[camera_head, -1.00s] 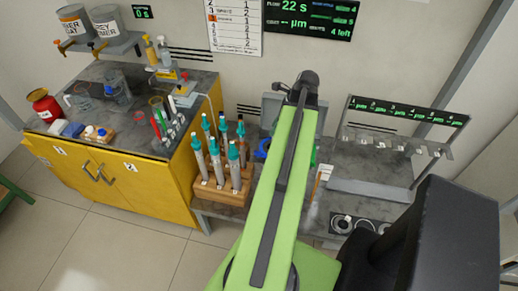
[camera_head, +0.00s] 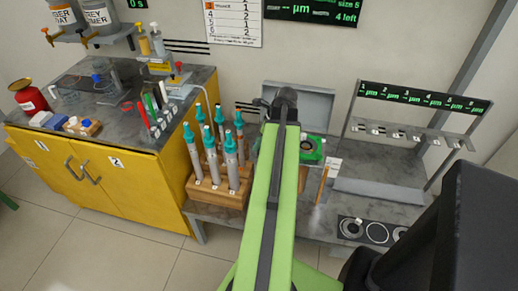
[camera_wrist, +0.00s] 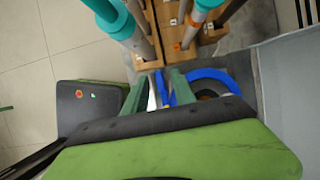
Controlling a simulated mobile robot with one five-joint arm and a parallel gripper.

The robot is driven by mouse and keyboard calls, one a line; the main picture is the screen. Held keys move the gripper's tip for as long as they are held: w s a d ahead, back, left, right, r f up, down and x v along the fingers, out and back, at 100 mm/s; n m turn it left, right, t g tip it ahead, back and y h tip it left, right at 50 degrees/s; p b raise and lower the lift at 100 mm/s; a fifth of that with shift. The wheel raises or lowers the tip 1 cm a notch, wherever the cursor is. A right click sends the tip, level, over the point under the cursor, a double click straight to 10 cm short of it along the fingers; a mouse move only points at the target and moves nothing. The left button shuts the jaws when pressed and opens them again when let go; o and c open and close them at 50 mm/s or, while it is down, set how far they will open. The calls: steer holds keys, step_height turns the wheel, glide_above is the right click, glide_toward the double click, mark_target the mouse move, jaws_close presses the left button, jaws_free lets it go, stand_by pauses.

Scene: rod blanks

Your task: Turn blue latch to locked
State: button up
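In the wrist view, the two green fingers of my gripper (camera_wrist: 155,80) stand apart. A narrow blue piece (camera_wrist: 162,89), which looks like the blue latch, shows in the gap, close to the right finger. A blue curved band (camera_wrist: 215,77) around a dark round part lies just right of that finger; whether it joins the narrow piece is hidden by the finger. I cannot tell if either finger touches the blue piece. In the head view, my arm covers the latch and my fingers. A green-framed device (camera_head: 313,148) shows just right of my arm.
A wooden rack (camera_head: 217,190) of teal-topped rods stands left of my arm; its rods (camera_wrist: 200,18) are close ahead of the fingers in the wrist view. A grey gauge stand (camera_head: 385,180) is at right. A yellow cabinet (camera_head: 150,185) stands at left.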

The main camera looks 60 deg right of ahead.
steer(key=shift+f, duration=0.15)
steer(key=shift+c, duration=0.3)
jaws_close()
steer(key=shift+w+d, duration=0.2)
steer(key=shift+s+a, duration=0.1)
steer(key=shift+a, duration=0.05)
steer(key=shift+n, duration=0.3)
steer(key=n+g+y, duration=0.1)
steer(key=n, duration=0.3)
steer(key=shift+d, duration=0.2)
steer(key=n, duration=0.2)
steer(key=n+g+y, duration=0.1)
steer(key=n, duration=0.2)
steer(key=shift+w+g+y, duration=0.2)
steer(key=shift+g+y, duration=0.1)
steer(key=shift+n, duration=0.3)
